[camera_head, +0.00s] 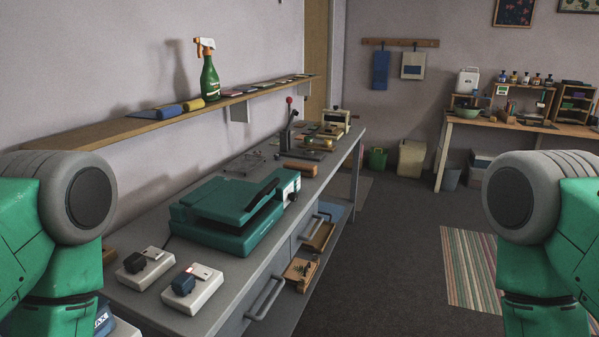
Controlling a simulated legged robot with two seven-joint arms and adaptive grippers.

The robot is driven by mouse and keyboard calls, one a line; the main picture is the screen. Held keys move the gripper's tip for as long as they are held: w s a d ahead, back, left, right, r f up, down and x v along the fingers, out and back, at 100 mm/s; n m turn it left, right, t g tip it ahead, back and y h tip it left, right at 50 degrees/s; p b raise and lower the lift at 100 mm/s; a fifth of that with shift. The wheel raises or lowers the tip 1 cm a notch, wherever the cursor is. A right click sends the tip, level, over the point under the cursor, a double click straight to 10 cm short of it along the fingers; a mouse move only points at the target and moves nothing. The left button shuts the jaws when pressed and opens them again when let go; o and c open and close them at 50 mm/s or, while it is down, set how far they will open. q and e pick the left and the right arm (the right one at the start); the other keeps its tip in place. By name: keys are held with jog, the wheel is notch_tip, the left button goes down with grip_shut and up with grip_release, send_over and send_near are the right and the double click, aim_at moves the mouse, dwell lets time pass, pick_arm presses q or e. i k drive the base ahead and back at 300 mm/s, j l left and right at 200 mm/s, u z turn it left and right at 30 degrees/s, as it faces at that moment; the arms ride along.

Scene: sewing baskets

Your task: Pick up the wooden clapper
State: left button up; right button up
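A brown wooden block (298,166), which looks like the wooden clapper, lies on the grey workbench (225,306) just beyond the green press machine (228,214). It is small and far off, so its details are hard to make out. Another small brown piece (108,255) shows at the bench's left edge, partly hidden by my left arm. Only green and grey upper parts of my two arms show, at the left and right edges. Neither gripper is in view.
Two small white-based devices (192,288) stand at the bench's near end. A lever press (289,127) stands beyond the block. A wall shelf (130,127) holding a green spray bottle (210,80) runs above. Open floor (400,250) lies right of the bench, with a striped rug (470,268).

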aim_at(309, 170)
jog(key=i+l, duration=0.55)
jog(key=i+l+u, duration=0.15)
jog(key=i+l, duration=0.4)
jog(key=l, duration=0.2)
